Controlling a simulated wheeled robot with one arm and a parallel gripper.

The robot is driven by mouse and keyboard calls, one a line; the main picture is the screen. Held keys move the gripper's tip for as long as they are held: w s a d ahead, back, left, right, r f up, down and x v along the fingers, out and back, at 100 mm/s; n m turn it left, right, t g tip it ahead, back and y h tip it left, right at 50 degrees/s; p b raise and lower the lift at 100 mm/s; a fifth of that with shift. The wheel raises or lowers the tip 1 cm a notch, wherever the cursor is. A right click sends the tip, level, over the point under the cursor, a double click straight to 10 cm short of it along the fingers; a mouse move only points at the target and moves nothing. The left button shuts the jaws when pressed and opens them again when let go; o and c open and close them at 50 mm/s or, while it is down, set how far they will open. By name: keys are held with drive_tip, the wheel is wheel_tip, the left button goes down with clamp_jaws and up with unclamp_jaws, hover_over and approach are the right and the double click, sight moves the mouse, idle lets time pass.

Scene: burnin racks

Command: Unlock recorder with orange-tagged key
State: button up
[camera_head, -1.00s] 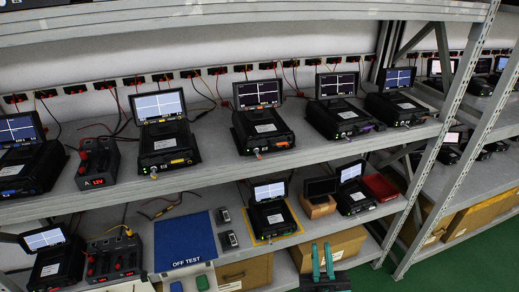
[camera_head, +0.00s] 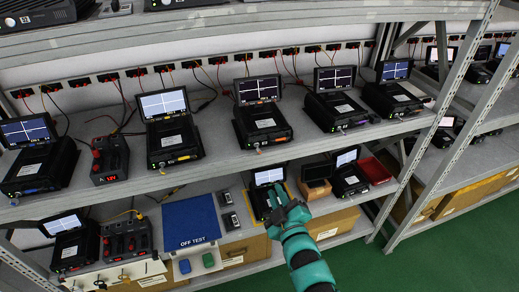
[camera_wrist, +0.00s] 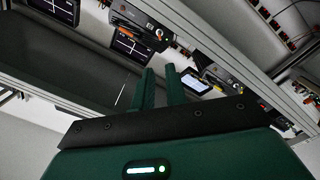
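Several recorders with small screens stand on the two shelves. One on the upper shelf (camera_head: 262,124) has an orange mark (camera_head: 286,139) at its front edge. Another recorder (camera_head: 268,178) sits lower, on a yellow-outlined patch, partly hidden by my gripper (camera_head: 280,205). In the wrist view my gripper (camera_wrist: 160,88) shows two green fingers apart, with nothing visible between them. A recorder screen (camera_wrist: 194,82) shows just beyond the fingertips. Small key-like pieces (camera_head: 101,284) are at a pale strip at the lower left. Their tag colours are too small to tell, and I cannot identify the orange-tagged key.
A small brown box (camera_head: 315,188) and a red item (camera_head: 374,170) are to the right. Metal uprights (camera_head: 440,130) bound the bay. Green floor lies in front.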

drive_tip(key=shift+w+b, duration=1)
drive_tip(key=shift+b, duration=0.55)
approach(259, 152)
drive_tip(key=x, duration=0.7)
drive_tip(key=shift+w+a, duration=0.1)
drive_tip(key=shift+w, duration=0.25)
drive_tip(key=shift+x, duration=0.85)
drive_tip(key=shift+f, duration=0.1)
clamp_jaws()
